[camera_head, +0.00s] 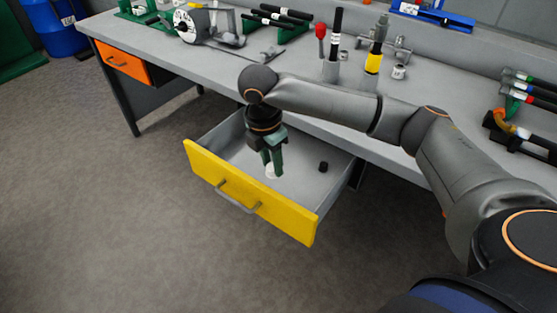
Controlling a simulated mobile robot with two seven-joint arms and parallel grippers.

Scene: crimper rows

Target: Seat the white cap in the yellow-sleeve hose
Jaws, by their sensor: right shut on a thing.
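My right gripper (272,165) reaches down into an open drawer with a yellow front (235,196). It is shut on a small white cap (270,171), of which only a part shows below the fingers. I cannot tell whether the cap touches the drawer floor. The yellow-sleeve hose (375,52) is black with a yellow band and stands upright on the bench, behind my right arm and to its right. My left gripper is not in view.
A small black cap (323,167) lies in the drawer right of my gripper. A white-banded hose (334,45) and a red-topped tool (321,38) stand near the yellow-sleeve hose. The grey bench top (300,73) has fittings; black hoses (525,120) rack at the right.

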